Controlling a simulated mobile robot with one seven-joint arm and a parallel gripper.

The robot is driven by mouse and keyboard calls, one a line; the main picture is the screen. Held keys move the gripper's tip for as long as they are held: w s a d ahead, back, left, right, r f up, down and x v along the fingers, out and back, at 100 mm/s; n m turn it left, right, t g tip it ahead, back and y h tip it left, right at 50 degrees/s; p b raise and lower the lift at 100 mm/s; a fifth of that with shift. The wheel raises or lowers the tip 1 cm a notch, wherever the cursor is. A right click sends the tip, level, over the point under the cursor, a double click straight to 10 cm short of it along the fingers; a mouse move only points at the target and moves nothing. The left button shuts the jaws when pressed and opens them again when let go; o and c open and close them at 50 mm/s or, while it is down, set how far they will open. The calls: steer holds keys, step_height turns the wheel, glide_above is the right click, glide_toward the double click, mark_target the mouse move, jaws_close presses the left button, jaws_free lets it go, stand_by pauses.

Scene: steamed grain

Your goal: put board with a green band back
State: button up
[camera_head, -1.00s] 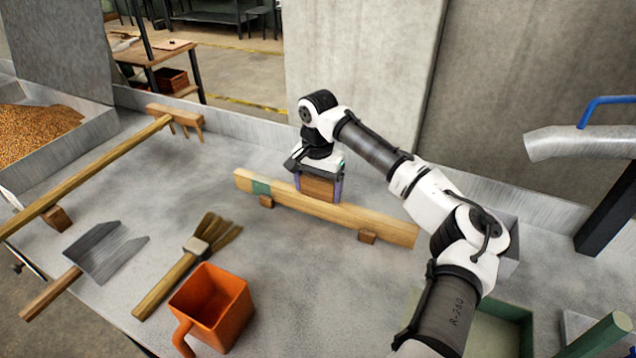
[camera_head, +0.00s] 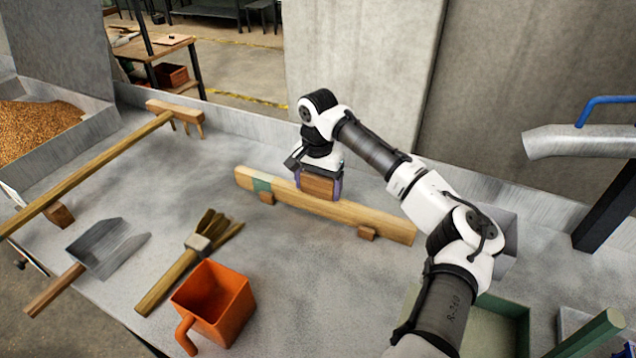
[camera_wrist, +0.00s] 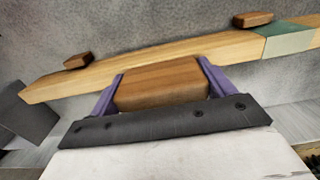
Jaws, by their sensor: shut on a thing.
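The board with a green band (camera_head: 385,223) is a long pale wooden plank, lying slantwise over the grey metal table. Its green band (camera_head: 261,185) is near its left end; in the wrist view the band (camera_wrist: 288,40) is at the right. Two small brown blocks show along the board's near side, a left one (camera_head: 267,198) and a right one (camera_head: 366,233). My gripper (camera_head: 319,186) points down at the middle of the board. Its purple fingers are shut on a brown wooden block (camera_wrist: 160,85) at the board. I cannot tell whether the board rests on the table.
An orange mug (camera_head: 215,300), a brush (camera_head: 190,262) and a scoop (camera_head: 100,250) lie in front. A long-handled rake (camera_head: 105,165) lies at left by a grain bin (camera_head: 40,125). A green tray (camera_head: 495,325) stands at lower right, a metal spout (camera_head: 575,143) above.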

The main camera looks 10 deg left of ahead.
steer(key=shift+f, duration=0.35)
stand_by(0.3)
steer(key=o, duration=1.8)
